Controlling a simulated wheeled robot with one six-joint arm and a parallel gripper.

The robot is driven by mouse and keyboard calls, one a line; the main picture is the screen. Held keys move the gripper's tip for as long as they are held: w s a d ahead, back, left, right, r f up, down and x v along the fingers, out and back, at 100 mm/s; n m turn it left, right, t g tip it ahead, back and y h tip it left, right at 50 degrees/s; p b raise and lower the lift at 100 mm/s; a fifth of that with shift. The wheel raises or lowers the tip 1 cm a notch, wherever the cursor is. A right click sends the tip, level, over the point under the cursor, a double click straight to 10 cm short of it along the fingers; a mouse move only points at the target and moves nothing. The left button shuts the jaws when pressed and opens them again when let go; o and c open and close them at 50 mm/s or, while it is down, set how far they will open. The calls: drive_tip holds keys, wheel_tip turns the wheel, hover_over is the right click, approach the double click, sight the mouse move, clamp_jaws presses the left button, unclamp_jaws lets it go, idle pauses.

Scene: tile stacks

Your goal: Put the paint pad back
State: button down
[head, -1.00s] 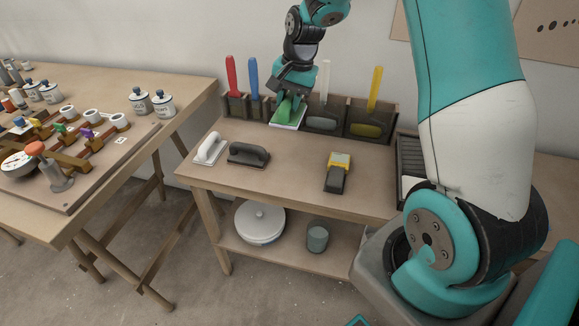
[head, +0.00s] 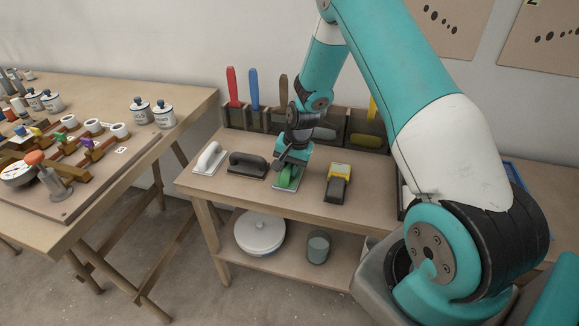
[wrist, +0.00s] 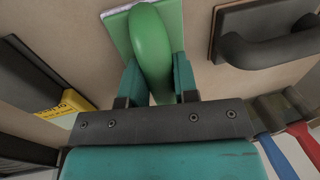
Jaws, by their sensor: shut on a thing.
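The paint pad (head: 287,182) has a green handle and a thin pale green-and-white plate. My gripper (head: 291,171) is shut on the handle from above. In the wrist view, both fingers of my gripper (wrist: 157,85) flank the green handle of the paint pad (wrist: 150,40). The pad is at the front part of the bench top (head: 310,205), between the black float and the yellow-and-black tool. Its plate lies flat, at or just above the wood; I cannot tell if it touches.
The black float (head: 247,164) is close on the left, with a white float (head: 209,159) beyond it. The yellow-and-black tool (head: 337,186) is on the right. A dark rack (head: 346,128) with upright tools runs along the back. Bare wood lies between these tools.

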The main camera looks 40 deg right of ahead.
sight(296, 177)
drive_tip(key=c, duration=0.9)
unclamp_jaws()
drive_tip(key=shift+f, duration=0.1)
drive_tip(key=shift+d+r, duration=0.1)
drive_tip(key=shift+r, duration=0.45)
wheel_tip(296, 177, up, 10)
drive_tip(key=s+d, duration=0.1)
drive_tip(key=s, duration=0.1)
drive_tip(key=s+a+r+n+y, duration=0.1)
drive_tip(key=s+a+r+n, duration=0.45)
drive_tip(key=a+r, duration=0.55)
drive_tip(key=s+a+r+n+g+y, duration=0.1)
drive_tip(key=s+a+r+n, duration=0.2)
drive_tip(key=s+a+n, duration=0.55)
drive_tip(key=s+a+r+n+g+y, duration=0.1)
drive_tip(key=s+a+r+n, duration=0.3)
drive_tip(key=s, duration=0.8)
drive_tip(key=r+p, duration=0.2)
drive_tip(key=a+r+p, duration=0.1)
drive_tip(key=r+p, duration=0.2)
drive_tip(key=shift+w+a, duration=0.1)
drive_tip(key=shift+a, duration=0.05)
